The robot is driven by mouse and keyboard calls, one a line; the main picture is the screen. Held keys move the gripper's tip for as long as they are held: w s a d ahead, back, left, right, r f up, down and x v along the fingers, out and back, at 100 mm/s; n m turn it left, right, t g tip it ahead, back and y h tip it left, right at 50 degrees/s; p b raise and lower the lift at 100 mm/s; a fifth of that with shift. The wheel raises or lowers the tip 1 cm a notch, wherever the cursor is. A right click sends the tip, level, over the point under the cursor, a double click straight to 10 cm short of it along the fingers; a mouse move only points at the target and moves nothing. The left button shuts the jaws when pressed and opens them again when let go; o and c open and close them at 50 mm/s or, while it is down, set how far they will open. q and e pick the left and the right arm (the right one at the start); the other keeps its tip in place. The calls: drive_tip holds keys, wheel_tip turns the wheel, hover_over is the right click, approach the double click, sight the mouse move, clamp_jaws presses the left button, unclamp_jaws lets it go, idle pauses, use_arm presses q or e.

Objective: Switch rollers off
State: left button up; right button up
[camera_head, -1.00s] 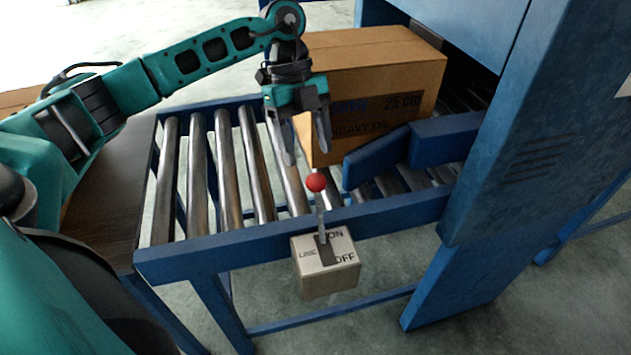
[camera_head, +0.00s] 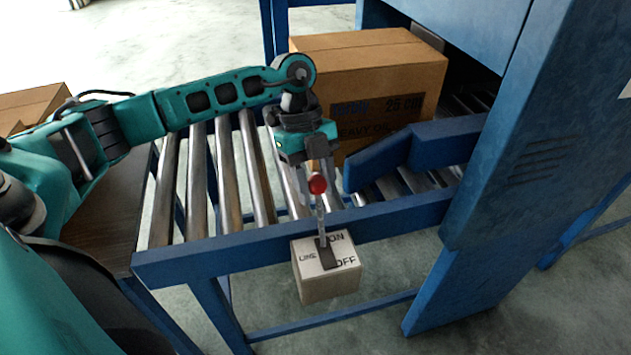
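The rollers' switch is a lever with a red ball knob (camera_head: 317,184) on a thin metal stem. It rises from a control box (camera_head: 328,282) marked LINE, ON and OFF on the conveyor's front rail. The lever stands roughly upright in this view. My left gripper (camera_head: 314,208) points down over the rollers, just behind the knob. My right gripper is not in view.
The roller conveyor (camera_head: 228,170) has a blue front rail (camera_head: 215,257). A cardboard box (camera_head: 375,70) sits on it behind my gripper, beside a blue angled guide (camera_head: 378,162). A blue machine housing (camera_head: 530,150) stands at the right. A dark table (camera_head: 105,215) is at the left.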

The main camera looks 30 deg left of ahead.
use_arm(q)
clamp_jaws()
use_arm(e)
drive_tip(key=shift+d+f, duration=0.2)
use_arm(q)
drive_tip(key=shift+r, duration=0.1)
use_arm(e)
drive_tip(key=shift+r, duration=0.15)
